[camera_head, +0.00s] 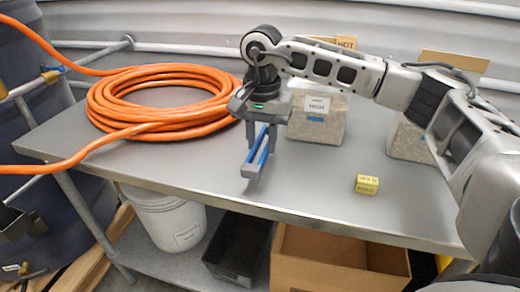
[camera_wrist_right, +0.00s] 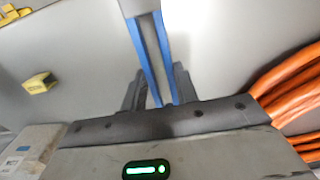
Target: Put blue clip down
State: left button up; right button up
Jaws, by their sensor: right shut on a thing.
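The blue clip (camera_head: 260,150) is a long blue and grey piece. My right gripper (camera_head: 262,140) is shut on it above the left-middle part of the metal table (camera_head: 210,172), near the front edge. In the head view the clip slants down and toward the front; I cannot tell whether its lower end touches the table. In the right wrist view the clip (camera_wrist_right: 165,60) stretches away from between the fingers of the right gripper (camera_wrist_right: 158,95), and its far end is cut off by the frame. My left gripper is not in view.
An orange hose coil (camera_head: 110,108) lies left of the gripper. A clear bag of substrate (camera_head: 316,118) stands right behind it, with another bag (camera_head: 408,142) farther right. The table between clip and block is clear.

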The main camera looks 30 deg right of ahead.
jog(key=f, duration=0.3)
jog(key=shift+w+f+p, duration=0.1)
jog(key=shift+w+p, duration=0.25)
jog(key=shift+p, duration=0.05)
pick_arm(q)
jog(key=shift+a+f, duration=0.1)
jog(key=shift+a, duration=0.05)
pick_arm(e)
jog(key=shift+f, duration=0.4)
jog(key=shift+f, duration=0.15)
jog(key=o, duration=0.9)
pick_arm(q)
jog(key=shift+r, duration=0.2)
pick_arm(e)
jog(key=shift+o, duration=0.2)
jog(key=shift+r, duration=0.65)
pick_arm(q)
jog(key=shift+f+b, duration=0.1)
jog(key=shift+b, duration=0.35)
pick_arm(e)
notch_tip(320, 180, up, 11)
